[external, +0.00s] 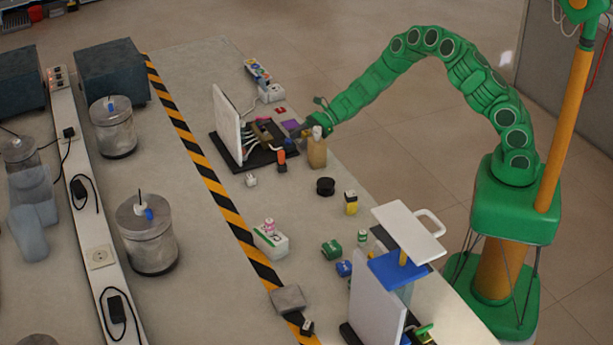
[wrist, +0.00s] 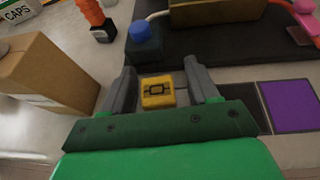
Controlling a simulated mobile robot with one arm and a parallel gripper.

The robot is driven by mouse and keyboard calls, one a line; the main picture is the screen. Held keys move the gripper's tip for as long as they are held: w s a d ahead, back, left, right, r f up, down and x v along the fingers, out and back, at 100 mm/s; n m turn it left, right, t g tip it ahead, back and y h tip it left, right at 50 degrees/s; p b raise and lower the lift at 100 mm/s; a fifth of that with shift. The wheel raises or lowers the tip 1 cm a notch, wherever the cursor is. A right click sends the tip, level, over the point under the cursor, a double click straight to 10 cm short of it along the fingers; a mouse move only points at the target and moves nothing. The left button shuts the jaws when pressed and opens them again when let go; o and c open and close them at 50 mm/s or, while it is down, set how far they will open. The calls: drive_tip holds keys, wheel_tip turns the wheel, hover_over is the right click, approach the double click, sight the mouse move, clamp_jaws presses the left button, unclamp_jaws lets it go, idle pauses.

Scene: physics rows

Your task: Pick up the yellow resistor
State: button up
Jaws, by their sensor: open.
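The yellow resistor (wrist: 158,92) is a small yellow block with a dark resistor symbol on its top face. In the wrist view it lies between the two grey fingers of my gripper (wrist: 160,72). The fingers are apart, with the block nearer the palm than the fingertips. A narrow gap shows on each side of it, wider at the right. In the external view my gripper (external: 297,130) is at the table's far right edge, beside the black board. I cannot make out the resistor there.
A brown box (wrist: 48,72) stands close to the left of my gripper. Ahead are a black board with a blue knob (wrist: 145,40) and an orange-handled part (wrist: 92,12). A purple square (wrist: 290,106) lies at the right. Several small blocks stand further along the table.

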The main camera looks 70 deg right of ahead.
drive_tip(key=c, duration=1)
drive_tip(key=shift+c, duration=0.2)
